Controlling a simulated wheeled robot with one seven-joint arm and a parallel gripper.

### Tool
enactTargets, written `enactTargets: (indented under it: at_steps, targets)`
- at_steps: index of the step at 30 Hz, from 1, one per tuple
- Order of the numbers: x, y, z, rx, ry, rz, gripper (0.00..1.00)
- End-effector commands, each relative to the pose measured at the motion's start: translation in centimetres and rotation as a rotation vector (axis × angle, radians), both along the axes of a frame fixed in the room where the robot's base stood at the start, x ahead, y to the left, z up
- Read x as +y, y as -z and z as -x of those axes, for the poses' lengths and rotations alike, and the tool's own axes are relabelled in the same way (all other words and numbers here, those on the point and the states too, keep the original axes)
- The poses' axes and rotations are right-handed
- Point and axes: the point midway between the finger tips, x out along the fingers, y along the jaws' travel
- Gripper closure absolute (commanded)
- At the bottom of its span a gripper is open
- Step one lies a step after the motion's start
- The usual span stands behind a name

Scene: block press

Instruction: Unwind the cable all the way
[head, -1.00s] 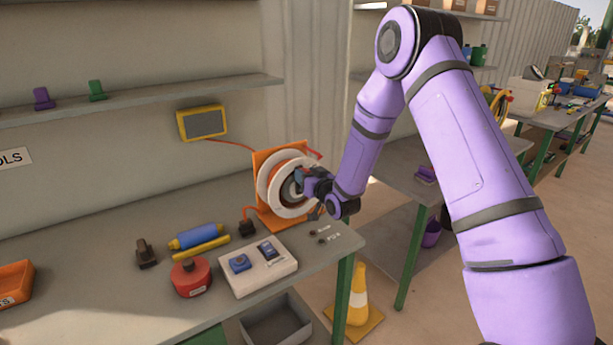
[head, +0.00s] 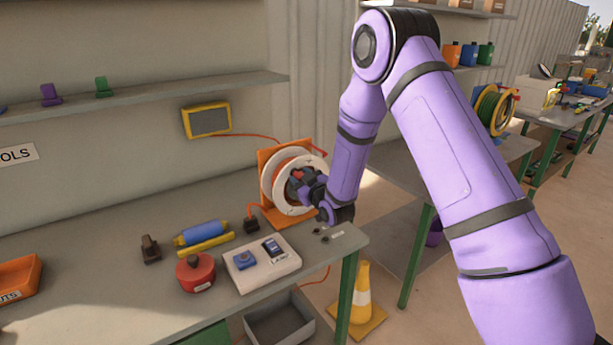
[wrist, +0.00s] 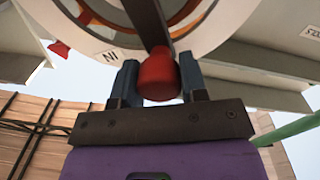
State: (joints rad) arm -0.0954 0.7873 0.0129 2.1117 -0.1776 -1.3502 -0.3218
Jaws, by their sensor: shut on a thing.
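The cable reel (head: 265,180) has white flanges and stands upright in an orange frame (head: 267,155) at the back right of the bench. My gripper (head: 302,183) is at the reel's front face. In the wrist view, the fingers of my gripper (wrist: 158,80) are on both sides of a red crank knob (wrist: 158,72), shut on it. A dark crank arm (wrist: 148,20) runs from the knob across the white flange (wrist: 215,20). An orange cable (head: 316,277) shows below the bench edge. How much cable is left on the reel is hidden.
A white control box (head: 262,268), a red round container (head: 195,274), a blue roller (head: 202,234) and a yellow bar (head: 206,245) lie left of the reel. A yellow-framed screen (head: 207,121) is on the wall. A grey bin (head: 280,325) and traffic cone (head: 362,290) stand below.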

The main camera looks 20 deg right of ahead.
Motion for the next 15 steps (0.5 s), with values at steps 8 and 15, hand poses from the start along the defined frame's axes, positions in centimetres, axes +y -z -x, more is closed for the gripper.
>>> enactTargets:
  at_steps: [8, 15]
  targets:
    - [1.6, 1.3, 0.6, -0.079, -0.002, 0.25, 1.0]
    - [2.6, 2.7, 0.9, -0.147, -0.001, 0.46, 1.0]
